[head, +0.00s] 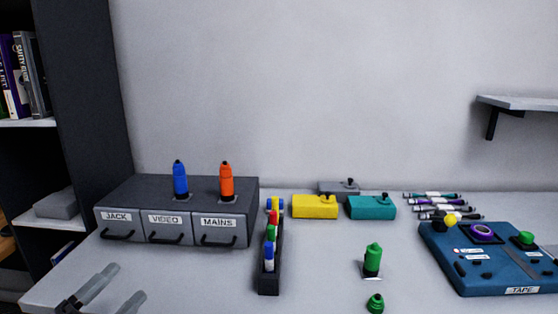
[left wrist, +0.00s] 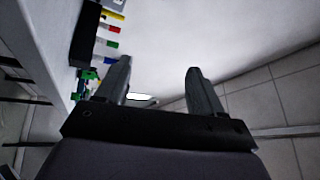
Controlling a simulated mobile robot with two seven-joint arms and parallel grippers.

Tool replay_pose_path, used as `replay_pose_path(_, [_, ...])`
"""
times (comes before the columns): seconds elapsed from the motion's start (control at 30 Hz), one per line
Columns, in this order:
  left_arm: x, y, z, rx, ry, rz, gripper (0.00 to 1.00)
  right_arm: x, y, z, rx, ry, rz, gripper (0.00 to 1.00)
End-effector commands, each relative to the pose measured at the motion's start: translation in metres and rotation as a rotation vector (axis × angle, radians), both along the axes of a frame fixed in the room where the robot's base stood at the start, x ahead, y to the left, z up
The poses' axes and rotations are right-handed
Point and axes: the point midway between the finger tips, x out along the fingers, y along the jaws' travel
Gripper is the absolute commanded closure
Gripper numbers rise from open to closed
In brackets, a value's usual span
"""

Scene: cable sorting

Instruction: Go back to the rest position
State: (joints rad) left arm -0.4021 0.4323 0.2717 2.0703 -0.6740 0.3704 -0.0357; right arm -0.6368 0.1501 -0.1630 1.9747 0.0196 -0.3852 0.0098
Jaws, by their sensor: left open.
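My left gripper (head: 128,281) is at the lower left of the head view, in front of the drawer box, at the near edge of the table. Its two grey fingers are spread apart. In the left wrist view the left gripper (left wrist: 157,66) also shows both fingers apart, with nothing between them. My right gripper is in neither view.
A grey drawer box (head: 219,231) labelled JACK, VIDEO and MAINS carries a blue and an orange connector. A black marker holder (head: 269,280), yellow box (head: 315,207), teal box (head: 372,208), green connector (head: 373,258) and blue TAPE box (head: 488,277) stand rightward. A dark shelf is left.

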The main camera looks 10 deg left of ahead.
Motion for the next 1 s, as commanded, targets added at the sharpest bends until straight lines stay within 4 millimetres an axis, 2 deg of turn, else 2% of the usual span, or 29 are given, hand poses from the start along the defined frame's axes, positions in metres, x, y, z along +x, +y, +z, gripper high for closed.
replay_pose_path(0.1, [-0.009, -0.011, -0.072, -0.375, 0.291, 0.111, 0.33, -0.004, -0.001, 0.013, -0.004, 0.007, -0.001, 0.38])
replay_pose_path(0.2, [-0.032, -0.035, -0.14, -0.639, 0.553, 0.201, 0.33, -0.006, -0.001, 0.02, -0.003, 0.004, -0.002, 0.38])
replay_pose_path(0.3, [-0.062, -0.067, -0.192, -0.825, 0.779, 0.266, 0.33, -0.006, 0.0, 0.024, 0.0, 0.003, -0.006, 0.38])
replay_pose_path(0.4, [-0.089, -0.097, -0.225, -0.947, 0.95, 0.306, 0.33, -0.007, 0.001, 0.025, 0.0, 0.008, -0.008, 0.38])
replay_pose_path(0.5, [-0.109, -0.118, -0.243, -1.019, 1.062, 0.329, 0.33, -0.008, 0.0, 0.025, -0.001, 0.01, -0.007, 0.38])
replay_pose_path(0.6, [-0.118, -0.129, -0.251, -1.052, 1.115, 0.339, 0.33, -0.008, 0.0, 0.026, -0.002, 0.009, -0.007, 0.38])
replay_pose_path(1.0, [-0.119, -0.13, -0.252, -1.056, 1.12, 0.34, 0.33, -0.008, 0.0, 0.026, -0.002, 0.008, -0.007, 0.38])
